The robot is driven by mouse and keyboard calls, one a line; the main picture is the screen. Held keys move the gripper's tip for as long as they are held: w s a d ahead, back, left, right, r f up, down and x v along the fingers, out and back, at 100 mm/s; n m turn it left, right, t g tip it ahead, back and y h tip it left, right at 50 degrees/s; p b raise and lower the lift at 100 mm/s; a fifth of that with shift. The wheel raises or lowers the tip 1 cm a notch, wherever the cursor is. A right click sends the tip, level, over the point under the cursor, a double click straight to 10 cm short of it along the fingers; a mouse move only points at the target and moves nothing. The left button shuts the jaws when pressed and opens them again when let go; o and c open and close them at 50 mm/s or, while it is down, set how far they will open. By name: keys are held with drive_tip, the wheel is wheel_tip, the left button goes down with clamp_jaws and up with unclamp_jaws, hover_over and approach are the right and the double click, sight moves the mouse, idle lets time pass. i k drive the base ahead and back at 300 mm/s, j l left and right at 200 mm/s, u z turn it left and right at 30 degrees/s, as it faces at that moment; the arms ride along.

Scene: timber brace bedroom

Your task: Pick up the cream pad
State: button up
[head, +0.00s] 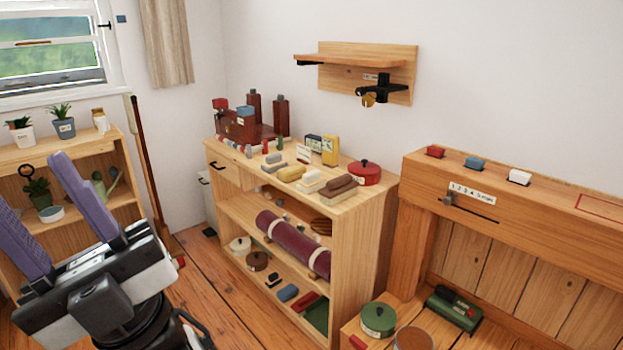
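Several small pads and blocks lie on the top of the wooden shelf unit (370,205). A pale cream pad (311,178) lies among them, between a yellow pad (291,173) and brown blocks (341,184). It seems to rest on or against another pale block; I cannot tell which. My gripper (32,180) is at the lower left, with two purple fingers spread wide and nothing between them. It is well to the left of the shelf unit and apart from the pads.
A red lidded pot (364,172) and a yellow box (330,150) stand close behind the pads. Dark red bottles (281,116) stand at the back left. A wall shelf (345,63) with a black bracket hangs above. Bare floor (215,285) lies before the unit.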

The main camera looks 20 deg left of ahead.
sight(312, 182)
drive_tip(key=i+j, duration=0.3)
drive_tip(key=i+j+z, duration=0.1)
drive_tip(key=i+j, duration=0.2)
drive_tip(key=j, duration=0.25)
drive_tip(key=i+j, duration=0.35)
drive_tip(key=i, duration=0.15)
drive_tip(key=i+j+z, duration=0.1)
drive_tip(key=i+j, duration=0.3)
drive_tip(key=i, duration=0.15)
